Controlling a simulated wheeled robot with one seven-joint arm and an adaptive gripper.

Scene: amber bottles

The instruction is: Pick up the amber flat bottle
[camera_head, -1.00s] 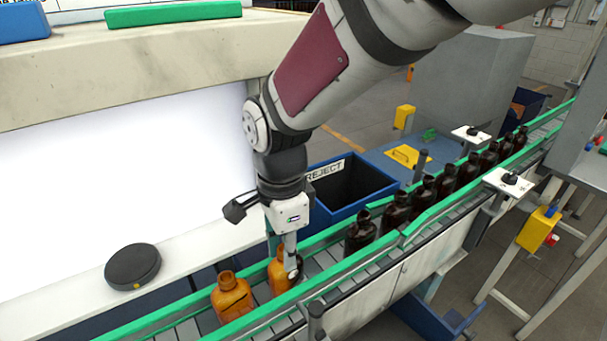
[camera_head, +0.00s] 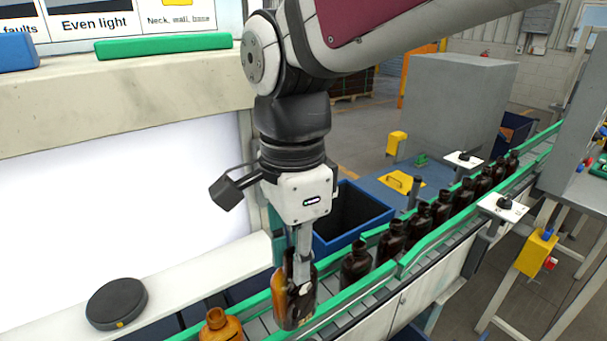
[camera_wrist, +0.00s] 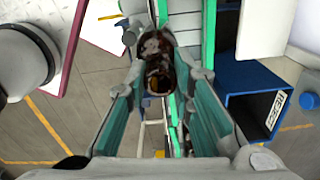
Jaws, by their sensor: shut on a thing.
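An amber flat bottle (camera_head: 280,298) is between the fingers of my gripper (camera_head: 298,284), upright and over the near end of the conveyor. My gripper is shut on it, and the fingers hide part of its neck and side. In the wrist view the bottle (camera_wrist: 157,62) shows dark brown and glossy between the two fingers, seen from above. It appears raised off the belt, but the gap under it is hard to see. Another orange-amber bottle (camera_head: 221,328) stands to its left, cut off by the lower edge of the picture.
Several dark brown bottles (camera_head: 390,242) stand in a row along the conveyor, between green rails (camera_head: 430,237). A blue bin (camera_head: 325,241) is behind the conveyor; it also shows in the wrist view (camera_wrist: 238,78). A black round disc (camera_head: 116,303) lies on the white ledge at left.

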